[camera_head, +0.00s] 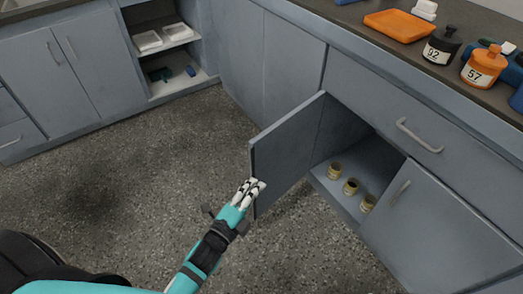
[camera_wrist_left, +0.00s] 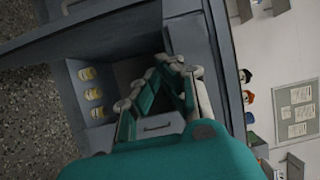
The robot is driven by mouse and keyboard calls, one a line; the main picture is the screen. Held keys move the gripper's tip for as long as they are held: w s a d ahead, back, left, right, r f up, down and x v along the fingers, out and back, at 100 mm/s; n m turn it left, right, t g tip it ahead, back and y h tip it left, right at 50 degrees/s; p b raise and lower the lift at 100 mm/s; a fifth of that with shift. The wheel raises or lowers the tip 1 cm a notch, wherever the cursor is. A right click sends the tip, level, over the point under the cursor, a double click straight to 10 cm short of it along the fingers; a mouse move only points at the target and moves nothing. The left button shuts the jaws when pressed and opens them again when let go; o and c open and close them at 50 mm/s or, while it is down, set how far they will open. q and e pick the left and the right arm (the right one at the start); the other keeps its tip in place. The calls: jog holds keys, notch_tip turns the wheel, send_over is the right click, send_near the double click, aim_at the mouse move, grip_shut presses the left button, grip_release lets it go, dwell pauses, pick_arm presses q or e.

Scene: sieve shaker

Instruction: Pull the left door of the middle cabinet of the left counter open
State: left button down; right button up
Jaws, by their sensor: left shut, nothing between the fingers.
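The left door (camera_head: 287,145) of the cabinet stands swung wide open, out over the floor. The cabinet's right door (camera_head: 445,235) is shut, with a bar handle (camera_head: 400,192). My left gripper (camera_head: 256,187) is shut and empty, near the open door's free edge in the head view; I cannot tell whether it touches the door. In the left wrist view, the gripper (camera_wrist_left: 172,66) points toward the dark cabinet opening, with the fingertips close together. The open door's handle is not seen in the head view. My right gripper is not in view.
Several small yellowish jars (camera_head: 351,187) stand on the cabinet floor; they also show in the left wrist view (camera_wrist_left: 93,94). A drawer (camera_head: 420,125) above is shut. The countertop holds an orange tray (camera_head: 398,25) and labelled bottles (camera_head: 440,47). The speckled floor (camera_head: 150,165) is clear.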

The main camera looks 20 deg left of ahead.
pick_arm(q)
jog(key=b, duration=0.2)
send_over(262, 158)
jog(key=s+d, duration=0.2)
jog(key=s, duration=0.2)
jog(key=shift+s+a+f, duration=0.2)
jog(key=shift+a+f, duration=0.05)
jog(key=shift+f, duration=0.2)
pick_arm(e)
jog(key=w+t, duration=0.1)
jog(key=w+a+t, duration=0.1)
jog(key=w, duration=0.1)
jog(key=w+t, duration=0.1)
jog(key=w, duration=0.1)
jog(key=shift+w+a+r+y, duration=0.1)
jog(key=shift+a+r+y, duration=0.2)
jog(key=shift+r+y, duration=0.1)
